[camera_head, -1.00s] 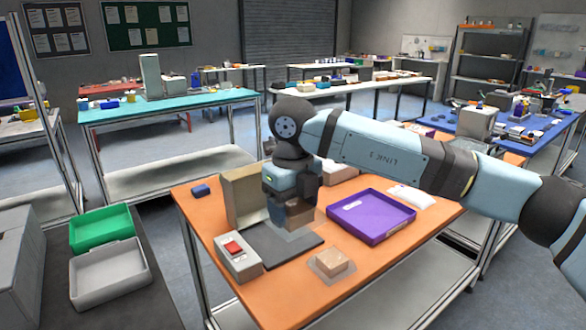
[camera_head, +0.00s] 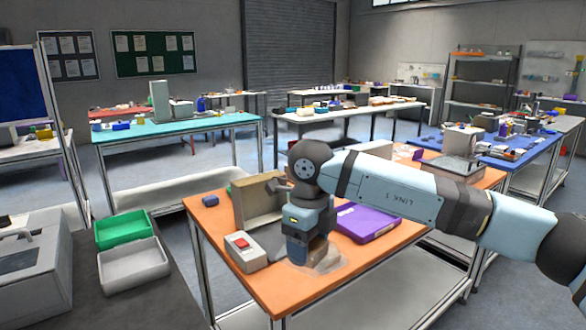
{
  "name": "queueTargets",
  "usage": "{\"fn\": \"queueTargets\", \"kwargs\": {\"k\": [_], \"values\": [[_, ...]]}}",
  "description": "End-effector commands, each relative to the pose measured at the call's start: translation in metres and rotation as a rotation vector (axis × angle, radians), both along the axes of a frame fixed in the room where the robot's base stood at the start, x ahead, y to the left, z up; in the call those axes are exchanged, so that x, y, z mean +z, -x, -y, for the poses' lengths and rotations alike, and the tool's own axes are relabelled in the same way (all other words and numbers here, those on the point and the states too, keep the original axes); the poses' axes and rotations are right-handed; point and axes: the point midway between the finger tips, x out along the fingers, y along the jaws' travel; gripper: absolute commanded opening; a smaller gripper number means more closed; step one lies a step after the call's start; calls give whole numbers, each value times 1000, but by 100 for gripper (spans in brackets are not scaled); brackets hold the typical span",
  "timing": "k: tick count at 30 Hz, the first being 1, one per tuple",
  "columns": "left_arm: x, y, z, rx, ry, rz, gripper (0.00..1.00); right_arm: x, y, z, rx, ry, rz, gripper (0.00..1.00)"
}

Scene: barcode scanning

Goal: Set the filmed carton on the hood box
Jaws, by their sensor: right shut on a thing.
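My right gripper (camera_head: 299,256) points down over the near part of the orange table. It is shut, and translucent film (camera_head: 326,258) shows around its lower end. I take the thing in its jaws to be the filmed carton, but jaws and arm hide most of it. I cannot tell whether it touches anything below. A beige upright, box-like piece (camera_head: 258,204) stands at the back left of the table; I cannot tell if it is the hood box. My left gripper is not in view.
A grey box with a red button (camera_head: 245,251) stands left of the gripper, and a dark pad (camera_head: 268,238) lies behind. A purple tray (camera_head: 366,223) is to the right. Green (camera_head: 124,229) and grey (camera_head: 133,265) bins sit on the dark surface at left.

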Motion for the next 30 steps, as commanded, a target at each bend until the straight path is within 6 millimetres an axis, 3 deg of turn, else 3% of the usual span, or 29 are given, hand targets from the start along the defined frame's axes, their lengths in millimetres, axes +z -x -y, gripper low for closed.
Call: {"fn": "queueTargets", "kwargs": {"k": [15,30], "values": [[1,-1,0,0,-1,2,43,-75,-8,99,965,-12,13,35],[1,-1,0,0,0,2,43,-142,11,191,1912,-2,13,35]]}}
